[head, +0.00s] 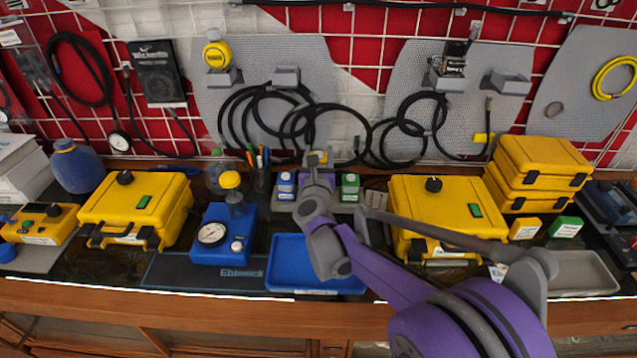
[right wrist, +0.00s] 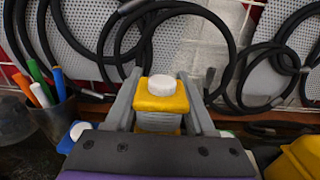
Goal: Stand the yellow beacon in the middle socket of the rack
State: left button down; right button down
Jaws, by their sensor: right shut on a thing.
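The yellow beacon (right wrist: 160,104), with a white round top, is between the two fingers of my right gripper (right wrist: 161,108) in the right wrist view. In the head view my right gripper (head: 318,160) is over the middle of the grey rack (head: 284,207), at the back of the bench. My left gripper is not in view.
A pen cup (head: 261,177) stands left of the rack. A blue tray (head: 290,262) lies in front. Black hoses (head: 240,110) hang behind.

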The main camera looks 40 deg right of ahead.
jog(key=shift+f+b, duration=0.55)
jog(key=shift+f, duration=2.8)
jog(key=shift+c, duration=1.2)
grip_release()
jog(key=shift+f, duration=0.1)
jog(key=shift+r, duration=0.2)
jog(key=v, duration=1.2)
jog(key=shift+f, duration=0.1)
